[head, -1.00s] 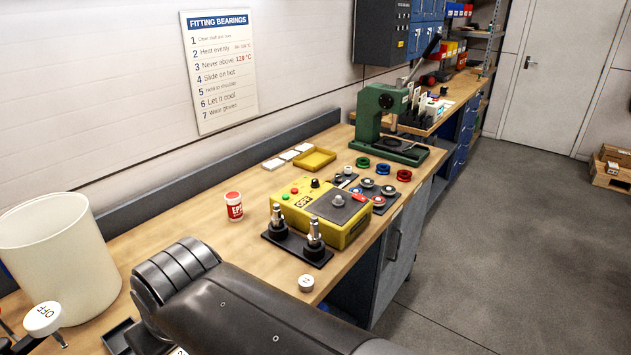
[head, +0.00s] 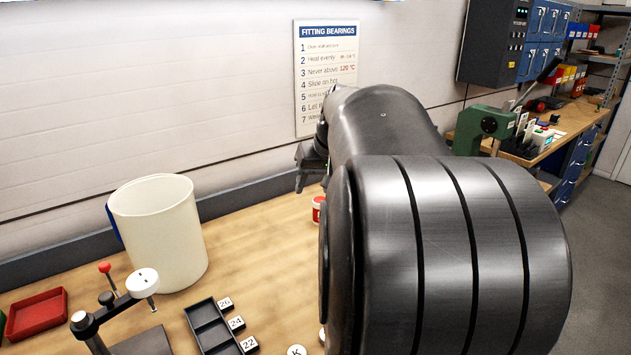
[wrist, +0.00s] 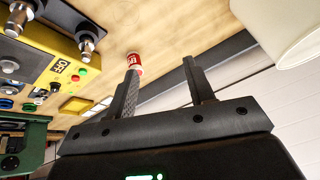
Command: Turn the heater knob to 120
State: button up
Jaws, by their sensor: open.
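The yellow heater (wrist: 38,45) shows at the left of the wrist view, with its OFF display (wrist: 60,67) and red and green buttons. A small black knob (wrist: 55,88) sits by the buttons; I cannot read its setting. My gripper (wrist: 160,62) is open and empty, its two fingers spread apart. The heater lies off to the left of the fingers, not between them. In the head view my gripper (head: 300,168) is up near the wall, partly behind my arm. My arm hides the heater and knob there.
A red-and-white can (wrist: 134,63) shows behind the left fingertip. A white bin (head: 160,230) stands on the bench. A black tray (head: 212,325), a red tray (head: 37,312) and the green press (head: 484,130) are around. The wall sign (head: 327,75) reads 120 °C.

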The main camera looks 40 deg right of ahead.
jog(key=d+f+m+h, duration=0.1)
jog(key=d+f, duration=0.2)
jog(key=d, duration=0.9)
jog(key=d+f+g, duration=0.1)
jog(key=d+f, duration=0.1)
jog(key=d, duration=1)
jog(key=d+f+m+h, duration=0.1)
jog(key=d+f, duration=0.2)
jog(key=d, duration=0.8)
jog(key=x, duration=1.1)
jog(key=shift+s+d, duration=0.3)
jog(key=c, duration=1)
jog(key=shift+o, duration=0.2)
